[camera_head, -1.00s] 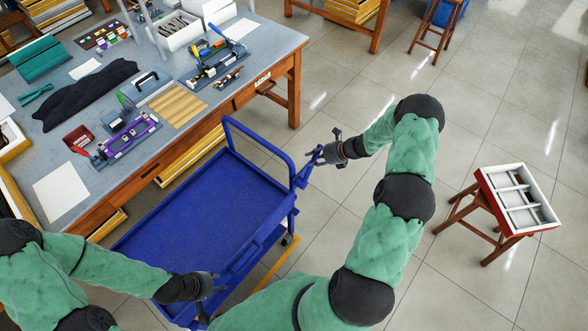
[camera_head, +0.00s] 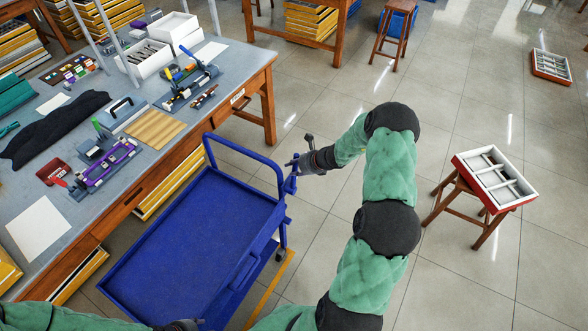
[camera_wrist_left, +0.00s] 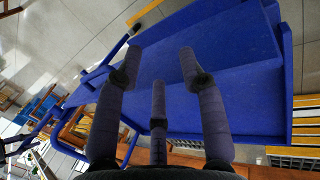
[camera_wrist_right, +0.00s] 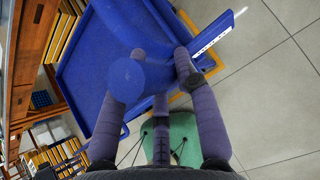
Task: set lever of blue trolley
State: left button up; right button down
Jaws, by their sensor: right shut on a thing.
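The blue trolley (camera_head: 190,235) stands beside the workbench, with a raised tube handle at its far end. The blue lever (camera_head: 290,185) is on the trolley's right side near that handle. My right gripper (camera_head: 295,164) is at the lever and shut on it; in the right wrist view, the fingers hold a thick blue piece with a round end (camera_wrist_right: 125,80). My left gripper (camera_head: 188,325) is at the trolley's near side, mostly cut off by the bottom edge. In the left wrist view its fingers (camera_wrist_left: 158,65) are spread over the trolley, with nothing seen between them.
The workbench (camera_head: 190,130) with tools and fixtures runs along the trolley's left. A stool (camera_head: 470,205) bearing a red-and-white tray (camera_head: 495,178) stands at the right. Another tray (camera_head: 551,66) lies on the floor. The floor between is clear.

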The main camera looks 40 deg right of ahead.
jog(key=c, duration=0.9)
grip_release()
jog(key=shift+a, duration=0.1)
jog(key=v, duration=1.2)
